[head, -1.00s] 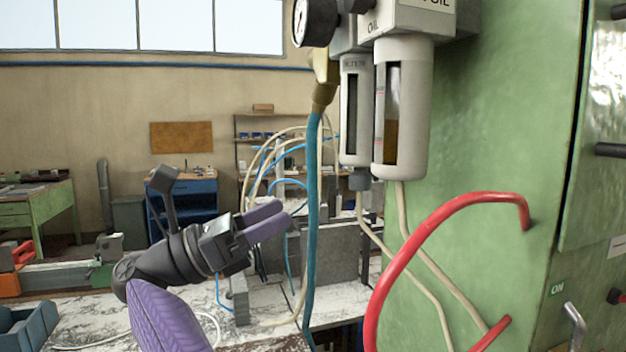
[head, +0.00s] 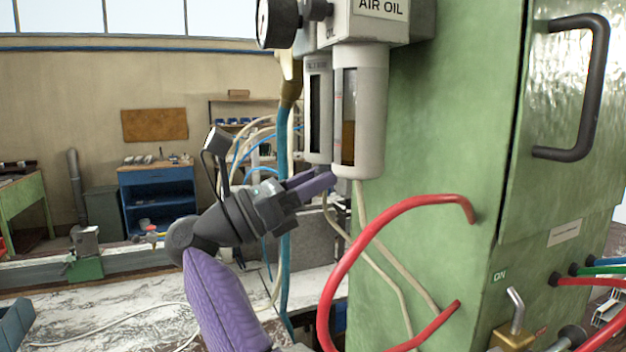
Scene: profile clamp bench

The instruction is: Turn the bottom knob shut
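The air-oil unit (head: 372,28) is mounted on the left side of the green machine cabinet. Two bowls hang under it: a narrower filter bowl (head: 318,70) and a wider oil bowl (head: 372,110) with amber oil low in its window. A small grey knob shows under the narrower bowl in the earlier picture; now my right gripper's fingers cover that spot. My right gripper (head: 322,178) has its purple fingers a little apart, just below the narrower bowl. I cannot tell whether they touch the knob. My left gripper is out of view.
A blue-green hose (head: 285,150) hangs just left of the bowls. A red hose (head: 345,270) loops in front of the cabinet (head: 450,130). A metal lever (head: 515,305) beside an ON label stands lower right. A cluttered bench (head: 90,305) lies behind.

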